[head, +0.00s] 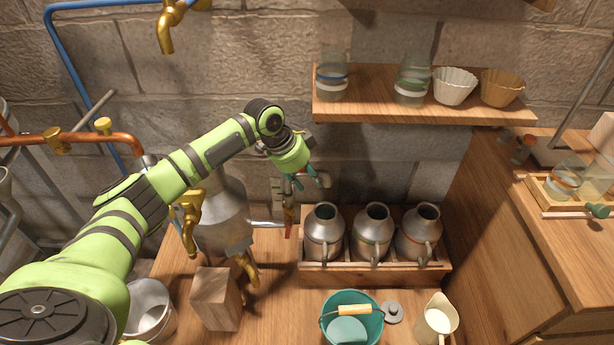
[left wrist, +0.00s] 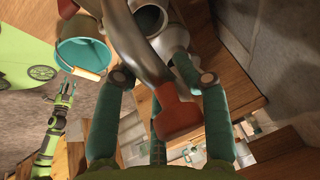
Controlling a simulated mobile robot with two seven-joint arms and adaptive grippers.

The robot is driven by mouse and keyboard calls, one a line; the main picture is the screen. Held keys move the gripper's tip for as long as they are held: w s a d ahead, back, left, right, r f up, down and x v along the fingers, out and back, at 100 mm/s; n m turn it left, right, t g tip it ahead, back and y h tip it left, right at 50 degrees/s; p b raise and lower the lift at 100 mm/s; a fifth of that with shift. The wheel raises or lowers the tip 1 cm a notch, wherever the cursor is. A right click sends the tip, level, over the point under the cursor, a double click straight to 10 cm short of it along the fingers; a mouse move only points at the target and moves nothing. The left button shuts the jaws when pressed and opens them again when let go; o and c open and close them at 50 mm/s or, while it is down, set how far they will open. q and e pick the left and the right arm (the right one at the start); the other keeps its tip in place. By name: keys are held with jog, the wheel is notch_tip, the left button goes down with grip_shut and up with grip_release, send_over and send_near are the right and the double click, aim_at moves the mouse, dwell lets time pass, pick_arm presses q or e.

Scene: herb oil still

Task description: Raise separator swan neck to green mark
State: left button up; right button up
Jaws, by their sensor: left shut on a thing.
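The grey metal separator (head: 222,210) stands on the bench against the wall, with brass taps on it. My left gripper (head: 308,180) is beside it on the right, in front of a small upright plate (head: 278,190). A red tip (head: 288,225) shows below the gripper in the head view. I cannot make out the green mark. My right gripper (left wrist: 67,88) appears small in the left wrist view; its jaws are unclear.
Three metal cans (head: 372,232) stand in a wooden rack right of the gripper. A wooden block (head: 215,298), a teal bucket (head: 365,328) and a cream jug (head: 436,318) stand nearer. A shelf (head: 425,109) with jars and cups hangs above right.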

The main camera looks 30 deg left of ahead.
pick_arm(q)
jog(key=shift+w+r+p, duration=0.1)
jog(key=shift+r+p, duration=0.9)
jog(key=shift+r, duration=0.2)
jog(key=o, duration=1.3)
jog(key=shift+o, duration=0.4)
jog(key=shift+s+d, duration=0.1)
jog(key=shift+s, duration=0.1)
jog(key=shift+f, duration=0.1)
